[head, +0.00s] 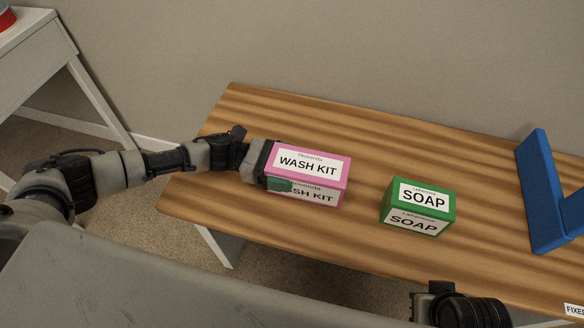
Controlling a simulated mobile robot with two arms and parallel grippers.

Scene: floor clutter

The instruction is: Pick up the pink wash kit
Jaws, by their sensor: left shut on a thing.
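The pink wash kit (335,171) is a box with white "WASH KIT" labels on its top and front. It is at the left-middle of the wooden table in the head view. My left gripper (274,172) comes in from the left and is shut on the left end of the wash kit. A finger covers part of the front label. I cannot tell whether the box rests on the table or is slightly above it. Part of my right arm (455,306) shows at the bottom edge; its fingertips cannot be made out clearly.
A green soap box (447,209) stands on the wooden table (400,140), to the right of the wash kit. A blue upright stand (540,190) is at the table's right. A white desk (35,45) is at the far left. The table behind the boxes is clear.

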